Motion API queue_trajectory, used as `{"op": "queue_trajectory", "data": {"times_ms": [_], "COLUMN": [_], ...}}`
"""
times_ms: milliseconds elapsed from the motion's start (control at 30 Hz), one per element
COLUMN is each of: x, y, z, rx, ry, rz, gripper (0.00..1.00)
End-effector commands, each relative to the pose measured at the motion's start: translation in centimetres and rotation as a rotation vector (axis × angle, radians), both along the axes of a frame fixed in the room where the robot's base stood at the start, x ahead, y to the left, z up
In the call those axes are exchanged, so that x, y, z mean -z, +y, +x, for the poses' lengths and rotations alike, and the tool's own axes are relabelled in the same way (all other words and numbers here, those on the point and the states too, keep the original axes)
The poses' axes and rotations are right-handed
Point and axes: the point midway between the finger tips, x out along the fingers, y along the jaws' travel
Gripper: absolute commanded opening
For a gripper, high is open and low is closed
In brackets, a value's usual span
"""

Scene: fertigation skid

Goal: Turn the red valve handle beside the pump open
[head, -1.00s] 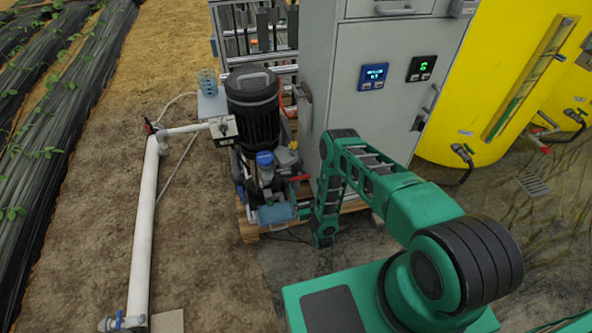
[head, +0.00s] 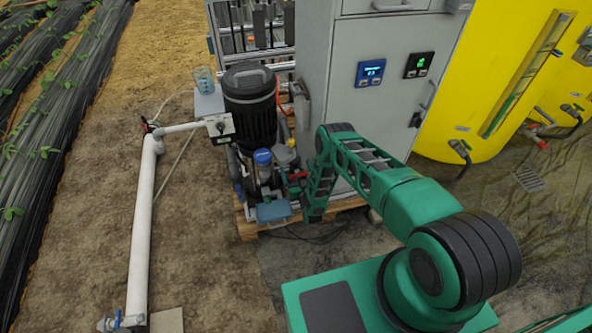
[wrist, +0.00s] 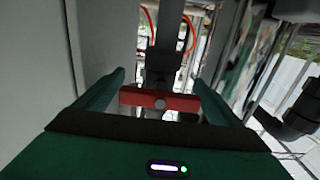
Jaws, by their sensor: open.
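The red valve handle (wrist: 150,98) lies crosswise between the two green fingers of my gripper (wrist: 159,82) in the wrist view. The fingers are apart, one near each end of the handle, and do not look closed on it. A round bolt head shows on the handle, with a dark pipe behind it. In the head view only a small piece of the red handle (head: 298,175) shows beside the black pump (head: 250,105), partly hidden by my arm. My gripper is mostly hidden there, so contact cannot be told.
A grey cabinet (head: 385,40) stands close to the right of the pump. A blue-capped fitting (head: 262,157) sits just left of the handle. A white pipe (head: 141,230) runs along the ground at left. Yellow tanks (head: 500,70) stand at right.

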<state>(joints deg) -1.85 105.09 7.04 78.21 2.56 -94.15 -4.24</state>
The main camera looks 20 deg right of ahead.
Motion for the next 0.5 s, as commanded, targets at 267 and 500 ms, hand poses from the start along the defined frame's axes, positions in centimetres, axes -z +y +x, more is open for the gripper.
{"op": "queue_trajectory", "data": {"times_ms": [267, 500], "x": [0.01, 0.02], "y": [0.00, 0.02], "z": [-0.03, -0.05], "rx": [0.000, 0.000], "ry": [0.000, 0.000], "rz": [0.000, -0.036], "gripper": [0.48, 0.48]}}
